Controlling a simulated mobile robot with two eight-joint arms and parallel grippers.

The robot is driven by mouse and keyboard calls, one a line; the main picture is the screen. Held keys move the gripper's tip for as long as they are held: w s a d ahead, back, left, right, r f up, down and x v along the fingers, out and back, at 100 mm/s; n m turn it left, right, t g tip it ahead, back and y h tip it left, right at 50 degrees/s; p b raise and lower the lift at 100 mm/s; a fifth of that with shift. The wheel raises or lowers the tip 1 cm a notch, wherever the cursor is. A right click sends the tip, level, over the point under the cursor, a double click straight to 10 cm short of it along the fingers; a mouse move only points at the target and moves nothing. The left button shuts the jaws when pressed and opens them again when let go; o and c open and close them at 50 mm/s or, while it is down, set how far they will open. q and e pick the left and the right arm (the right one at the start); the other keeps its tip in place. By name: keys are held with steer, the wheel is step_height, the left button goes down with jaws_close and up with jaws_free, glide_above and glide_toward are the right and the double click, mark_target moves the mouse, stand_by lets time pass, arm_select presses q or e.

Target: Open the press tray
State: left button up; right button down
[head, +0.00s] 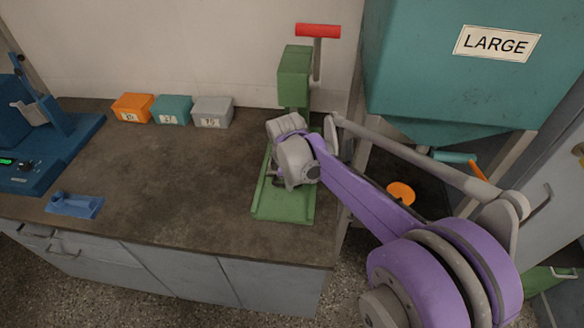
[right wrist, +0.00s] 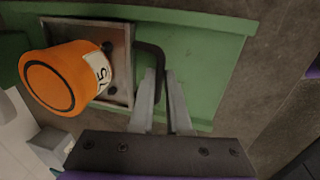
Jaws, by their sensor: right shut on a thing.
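The green press (head: 294,75) stands at the right end of the bench, with a red-handled lever (head: 318,31) on top and a flat green base (head: 283,206). In the right wrist view the grey metal press tray (right wrist: 120,98) lies over the green base (right wrist: 205,60), with a dark U-shaped handle (right wrist: 150,50) on its side. My right gripper (right wrist: 160,82) is shut on this handle. An orange cup-like piece (right wrist: 62,80) with a white number label is at the tray, covering part of it. In the head view my right wrist hides the tray and handle. My left gripper is not in view.
Orange (head: 132,108), teal (head: 172,110) and grey (head: 213,112) labelled boxes stand at the bench's back. A blue machine (head: 40,130) and small blue holder (head: 75,204) are at left. A teal hopper (head: 450,70) marked LARGE hangs at right. Mid-bench is clear.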

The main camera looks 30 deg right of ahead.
steer(key=s+a, duration=0.2)
steer(key=s, duration=0.1)
steer(key=s+a, duration=0.3)
steer(key=shift+s+a+p, duration=0.3)
steer(key=shift+p, duration=0.1)
steer(key=c, duration=0.9)
jaws_free()
steer(key=r, duration=0.3)
steer(key=s+a+r+p, duration=0.1)
steer(key=r, duration=0.6)
steer(key=shift+s+a+r, duration=0.15)
steer(key=shift+s+r, duration=0.15)
steer(key=shift+r, duration=0.05)
steer(key=shift+s+p, duration=0.1)
steer(key=shift+p, duration=0.2)
steer(key=s+a+f+m+t+p, duration=0.1)
steer(key=s+m, duration=0.2)
steer(key=s+a+f+m+t+y+p, duration=0.1)
steer(key=s+a+f+m+p, duration=0.1)
steer(key=s+m, duration=0.1)
steer(key=s+a+f+m+t+p, duration=0.1)
steer(key=s+a+f+m+p, duration=0.1)
steer(key=s+m, duration=0.2)
steer(key=shift+s+a+t, duration=0.1)
steer(key=shift+s+t, duration=0.2)
steer(key=shift+t, duration=0.1)
